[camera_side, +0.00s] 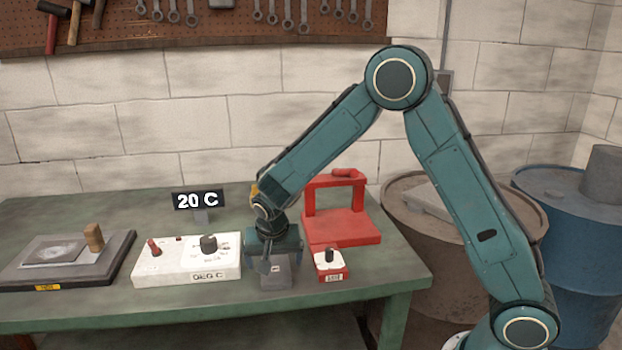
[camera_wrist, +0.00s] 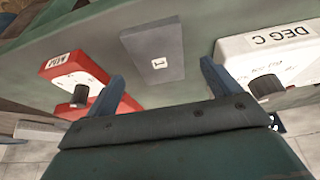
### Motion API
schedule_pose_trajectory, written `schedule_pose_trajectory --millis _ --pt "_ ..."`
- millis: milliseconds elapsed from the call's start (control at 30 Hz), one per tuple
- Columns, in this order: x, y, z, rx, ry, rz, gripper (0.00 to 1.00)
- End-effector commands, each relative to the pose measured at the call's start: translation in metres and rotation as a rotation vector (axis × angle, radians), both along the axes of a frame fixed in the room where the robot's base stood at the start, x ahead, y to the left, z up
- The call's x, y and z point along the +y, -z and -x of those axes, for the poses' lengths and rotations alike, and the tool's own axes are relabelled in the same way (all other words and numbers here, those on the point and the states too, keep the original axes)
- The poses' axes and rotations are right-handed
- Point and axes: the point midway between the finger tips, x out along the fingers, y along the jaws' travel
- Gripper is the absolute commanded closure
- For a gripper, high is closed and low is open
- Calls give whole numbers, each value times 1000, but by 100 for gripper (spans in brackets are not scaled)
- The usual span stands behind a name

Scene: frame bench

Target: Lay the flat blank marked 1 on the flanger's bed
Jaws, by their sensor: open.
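The flat blank marked 1 (camera_side: 281,279) is a grey rectangular plate lying on the green bench. It also shows in the wrist view (camera_wrist: 152,42), with a small white label reading 1. My gripper (camera_side: 279,262) is open and empty just above it and partly hides it in the side view. In the wrist view my gripper's blue fingers (camera_wrist: 161,76) are spread wide, with the blank beyond and between them. The red machine with an upright frame, which looks like the flanger (camera_side: 342,230), stands behind and to the right. Its flat red bed (camera_side: 350,238) looks bare.
A white DEG C control box (camera_side: 187,267) stands close left of the blank, and a small red knob box (camera_side: 331,265) close right. A 20 C display (camera_side: 198,200) stands behind. A dark plate (camera_side: 105,262) with a grey sheet and wooden knob is far left.

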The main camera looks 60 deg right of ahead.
Motion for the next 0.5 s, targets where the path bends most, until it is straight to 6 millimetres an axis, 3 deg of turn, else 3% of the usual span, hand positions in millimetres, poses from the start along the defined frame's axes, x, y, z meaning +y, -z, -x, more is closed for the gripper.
schedule_pose_trajectory --millis 233,500 --pt "-9 26 -6 2 1 1 11" --pt "-10 32 -8 0 0 0 11"
